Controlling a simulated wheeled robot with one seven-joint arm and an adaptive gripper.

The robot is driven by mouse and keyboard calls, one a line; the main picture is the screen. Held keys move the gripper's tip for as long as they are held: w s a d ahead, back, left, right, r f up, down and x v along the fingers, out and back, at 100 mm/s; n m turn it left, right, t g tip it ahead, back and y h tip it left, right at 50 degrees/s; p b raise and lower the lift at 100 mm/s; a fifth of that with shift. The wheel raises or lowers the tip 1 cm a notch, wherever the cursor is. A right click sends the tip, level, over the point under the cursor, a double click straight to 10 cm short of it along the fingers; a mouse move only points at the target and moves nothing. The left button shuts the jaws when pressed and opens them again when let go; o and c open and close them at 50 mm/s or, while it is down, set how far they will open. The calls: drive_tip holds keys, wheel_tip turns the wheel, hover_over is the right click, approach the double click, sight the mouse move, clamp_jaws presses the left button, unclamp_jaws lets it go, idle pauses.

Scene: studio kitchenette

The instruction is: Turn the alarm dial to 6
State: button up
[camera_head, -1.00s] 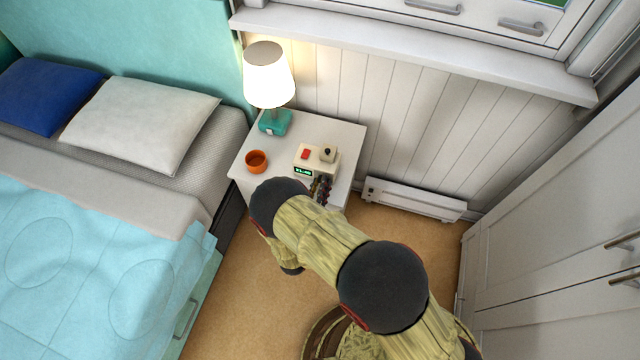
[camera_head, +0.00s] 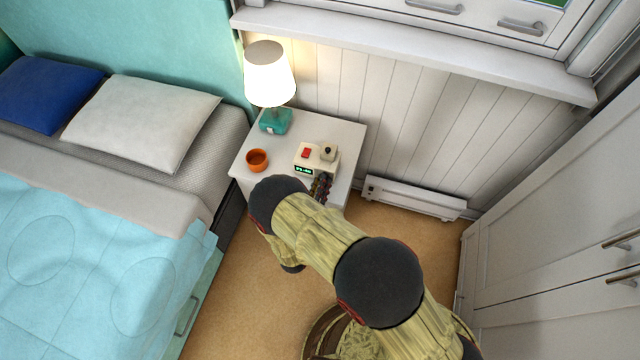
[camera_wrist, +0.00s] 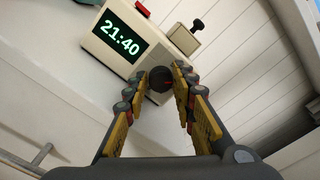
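The cream alarm clock (camera_head: 305,160) stands on the white nightstand, and its green display reads 21:40 in the wrist view (camera_wrist: 122,38). A dark round dial (camera_wrist: 160,79) with a red mark is on the clock's front, below and right of the display. My gripper (camera_wrist: 161,82) is open in front of the clock, its fingertips on either side of the dial. I cannot tell whether they touch it. In the head view my gripper (camera_head: 321,185) is at the clock's front right, and the dial is hidden there.
On the nightstand (camera_head: 345,135) are an orange cup (camera_head: 257,160) and a lit lamp (camera_head: 269,80). The bed (camera_head: 110,255) is left, a wall heater (camera_head: 415,198) right.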

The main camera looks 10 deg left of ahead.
drive_tip(key=o, duration=0.3)
drive_tip(key=shift+o, duration=0.2)
drive_tip(key=shift+s, duration=0.15)
drive_tip(key=s, duration=1.1)
drive_tip(key=shift+s+a, duration=0.35)
drive_tip(key=shift+a, duration=0.1)
